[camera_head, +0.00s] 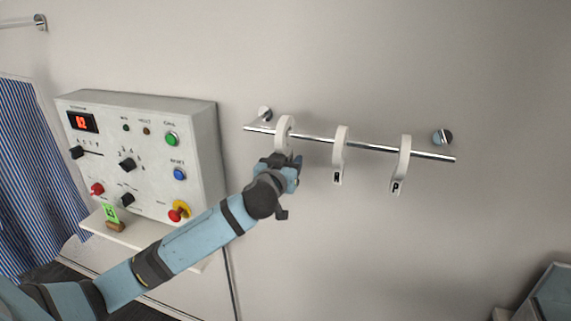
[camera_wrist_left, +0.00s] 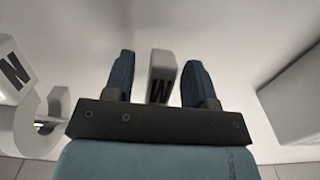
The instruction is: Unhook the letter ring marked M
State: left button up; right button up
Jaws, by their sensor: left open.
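Three white rings hang on a chrome rail (camera_head: 315,139) on the wall. The leftmost ring (camera_head: 284,128) has its lower tag hidden behind my left gripper (camera_head: 291,164). In the left wrist view its tag (camera_wrist_left: 162,72) stands between my two open fingers (camera_wrist_left: 158,80), with a gap on each side. Its black letter looks like a W or an upside-down M. The middle ring (camera_head: 340,148) has a small letter that looks like N; it also shows at the left of the left wrist view (camera_wrist_left: 12,75). The right ring (camera_head: 403,160) is marked P. My right gripper is not in view.
A control box (camera_head: 205,150) with knobs and buttons is on the wall left of the rail, above a small shelf (camera_head: 135,236). A striped blue cloth (camera_head: 22,180) hangs at far left. The wall below the rail's right half is clear.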

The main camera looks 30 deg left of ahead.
pick_arm(q)
grip_shut()
jog(key=shift+r, duration=0.15)
